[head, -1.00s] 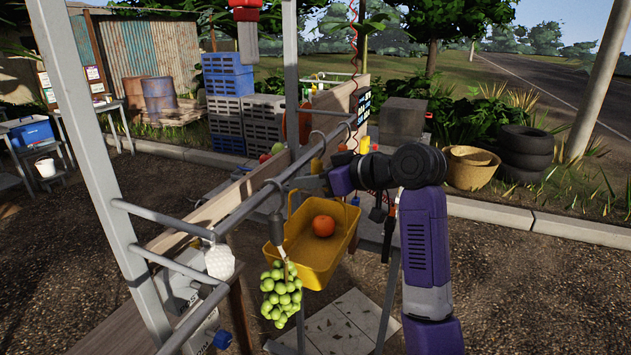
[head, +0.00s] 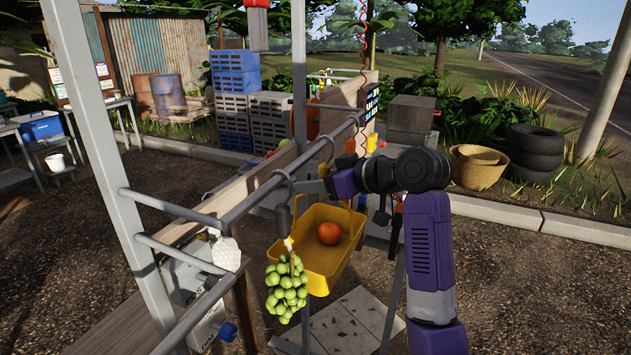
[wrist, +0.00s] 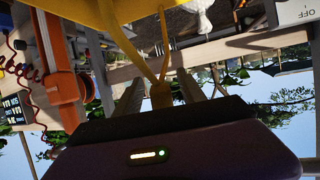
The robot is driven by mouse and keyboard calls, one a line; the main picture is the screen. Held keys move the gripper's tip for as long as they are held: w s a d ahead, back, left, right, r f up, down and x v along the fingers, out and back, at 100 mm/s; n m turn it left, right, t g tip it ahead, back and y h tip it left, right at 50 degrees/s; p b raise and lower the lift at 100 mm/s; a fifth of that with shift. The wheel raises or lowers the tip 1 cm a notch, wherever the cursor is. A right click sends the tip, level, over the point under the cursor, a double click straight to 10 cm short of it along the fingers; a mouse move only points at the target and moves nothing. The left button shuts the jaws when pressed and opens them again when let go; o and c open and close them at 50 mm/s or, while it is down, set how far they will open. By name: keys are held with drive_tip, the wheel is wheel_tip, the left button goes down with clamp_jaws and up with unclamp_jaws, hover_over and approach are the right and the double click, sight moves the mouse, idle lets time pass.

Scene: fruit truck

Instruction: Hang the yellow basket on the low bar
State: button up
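The yellow basket (head: 342,262) hangs below my gripper (head: 326,182) with a red-orange round fruit (head: 329,233) inside. In the wrist view the yellow handle (wrist: 161,96) runs between my two fingers (wrist: 160,92), which are shut on it. The long grey bar (head: 250,202) runs from the left post toward the back, just left of my gripper, and carries hooks. I cannot tell whether the handle touches the bar. A second, lower grey rail (head: 182,254) is at the near left.
Green grapes (head: 287,286) hang from a hook close to the basket's left side, partly in front of it. A white netted thing (head: 227,252) hangs farther left. A tall grey post (head: 97,150) and a wooden board (head: 250,178) border the bar. A scale (head: 212,325) sits below.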

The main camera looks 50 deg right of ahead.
drive_tip(key=b+v, duration=0.1)
drive_tip(key=v, duration=0.6)
drive_tip(key=shift+s, duration=0.4)
drive_tip(key=shift+d+r, duration=0.1)
